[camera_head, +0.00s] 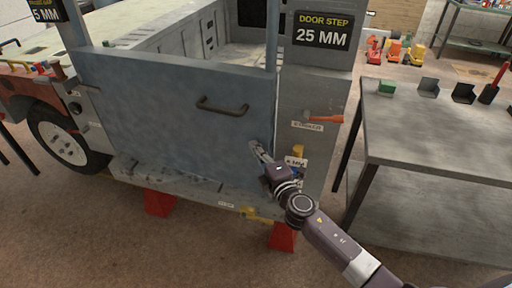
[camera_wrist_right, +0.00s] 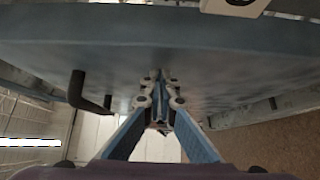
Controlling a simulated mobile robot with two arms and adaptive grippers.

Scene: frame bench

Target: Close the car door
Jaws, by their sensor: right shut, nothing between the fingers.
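The car door (camera_head: 170,115) is a blue-grey panel with a dark bar handle (camera_head: 222,106). It stands in the side opening of the vehicle frame. Its right edge lies close along the grey door post (camera_head: 305,95); I cannot tell whether it is flush. My right gripper (camera_head: 255,147) is shut and empty at the lower right part of the door, near its edge. In the right wrist view my fingertips (camera_wrist_right: 160,95) are together against or just before the door panel (camera_wrist_right: 200,65), and the handle (camera_wrist_right: 88,92) shows at left. My left gripper is not in view.
A sign reading "DOOR STEP 25 MM" (camera_head: 322,31) is on the post. A red-orange hammer (camera_head: 323,118) is on the post below it. A metal table (camera_head: 440,135) with small parts stands at right. Red stands (camera_head: 158,203) support the frame. The floor in front is clear.

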